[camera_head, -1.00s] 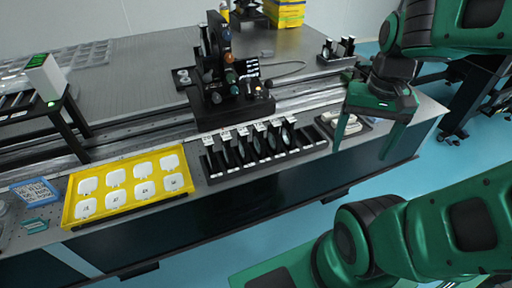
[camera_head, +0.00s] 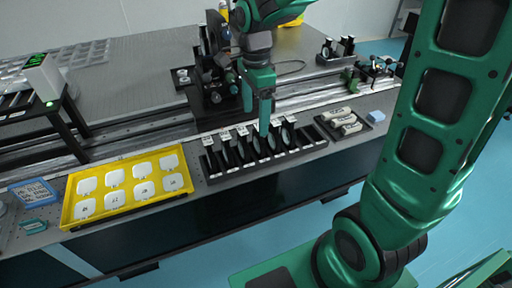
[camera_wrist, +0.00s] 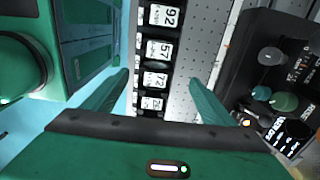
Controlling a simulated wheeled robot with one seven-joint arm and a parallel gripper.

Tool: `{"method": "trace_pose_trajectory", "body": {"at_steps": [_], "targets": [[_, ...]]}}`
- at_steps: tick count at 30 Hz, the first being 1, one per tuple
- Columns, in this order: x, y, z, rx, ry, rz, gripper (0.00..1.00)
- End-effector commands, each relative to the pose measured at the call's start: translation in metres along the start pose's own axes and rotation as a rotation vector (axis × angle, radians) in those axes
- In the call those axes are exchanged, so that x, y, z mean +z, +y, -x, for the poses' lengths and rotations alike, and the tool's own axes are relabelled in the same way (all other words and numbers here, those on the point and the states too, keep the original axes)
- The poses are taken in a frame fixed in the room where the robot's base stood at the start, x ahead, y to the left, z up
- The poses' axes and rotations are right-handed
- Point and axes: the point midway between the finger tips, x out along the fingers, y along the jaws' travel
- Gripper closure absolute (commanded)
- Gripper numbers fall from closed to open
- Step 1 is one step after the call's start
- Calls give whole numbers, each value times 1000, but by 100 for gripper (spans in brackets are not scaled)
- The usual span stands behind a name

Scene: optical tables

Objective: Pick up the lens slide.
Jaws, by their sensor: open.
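A black rack (camera_head: 312,147) at the front edge of the optical table holds a row of upright dark lens slides (camera_head: 241,150). Some show round glass lenses, and white number labels stand along the back. My gripper (camera_head: 265,130) is above the middle-right of the row, fingers pointing down, partly hiding the slides behind it. In the wrist view my gripper (camera_wrist: 158,80) is open, its two green fingers on either side of the row of labels (camera_wrist: 157,49). I cannot tell which slide is meant, or whether a finger touches one.
A yellow tray (camera_head: 128,208) with white numbered cases lies left of the rack. A black tray (camera_head: 366,119) with pale pieces lies to its right. A black optical instrument (camera_head: 215,95) with knobs stands close behind; it also shows in the wrist view (camera_wrist: 270,80).

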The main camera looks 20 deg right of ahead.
Motion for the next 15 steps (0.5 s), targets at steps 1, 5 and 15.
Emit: {"method": "trace_pose_trajectory", "body": {"at_steps": [1,5,15], "targets": [[0,1,-8,3,0,0,22],[-1,1,-28,4,1,0,22],[-3,3,-54,2,1,1,22]]}}
